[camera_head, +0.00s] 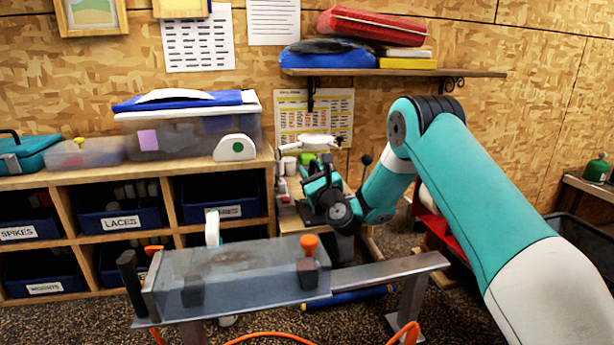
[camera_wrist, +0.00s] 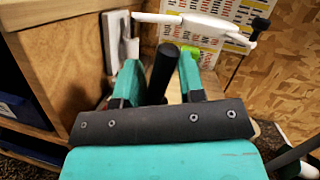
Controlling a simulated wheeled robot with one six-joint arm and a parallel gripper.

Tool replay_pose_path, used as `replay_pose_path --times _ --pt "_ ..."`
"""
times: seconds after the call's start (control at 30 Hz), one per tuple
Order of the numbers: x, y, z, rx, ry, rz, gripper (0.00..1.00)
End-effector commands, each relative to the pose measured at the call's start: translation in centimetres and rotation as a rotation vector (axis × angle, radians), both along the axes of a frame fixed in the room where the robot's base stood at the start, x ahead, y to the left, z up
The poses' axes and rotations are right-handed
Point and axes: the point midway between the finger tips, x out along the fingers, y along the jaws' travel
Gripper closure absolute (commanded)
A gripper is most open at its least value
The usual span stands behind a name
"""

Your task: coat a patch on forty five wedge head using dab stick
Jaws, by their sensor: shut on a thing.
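My gripper (camera_head: 318,188) is at the small bench behind the metal stand in the head view. In the wrist view its two teal fingers (camera_wrist: 160,76) are closed around a dark upright stick (camera_wrist: 165,66), which looks like the dab stick's handle. The stick's lower end is hidden behind the gripper body. I cannot pick out the forty five wedge head for certain in either view. A white long-armed object (camera_wrist: 205,24) lies beyond the fingers, and it also shows in the head view (camera_head: 312,143). A bright green item (camera_wrist: 208,57) is close behind the right finger.
A grey metal stand (camera_head: 390,270) with a clear box (camera_head: 235,275) and an orange knob (camera_head: 309,243) is in front. A cubby shelf (camera_head: 262,165) with blue bins is at left. A wall shelf (camera_head: 400,72) hangs above. A pale upright fixture (camera_wrist: 113,42) is left of the fingers.

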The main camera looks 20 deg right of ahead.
Motion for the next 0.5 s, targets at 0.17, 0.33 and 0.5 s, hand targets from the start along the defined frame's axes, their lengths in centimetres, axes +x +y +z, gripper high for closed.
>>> replay_pose_path --times 0.17,0.33,0.5 --pt "0.0 -1.0 2.6 -0.011 -0.011 -0.022 1.0" --pt "0.0 -0.8 4.0 -0.009 -0.009 -0.017 1.0" --pt "-0.1 -1.2 5.5 -0.007 -0.008 -0.02 1.0"
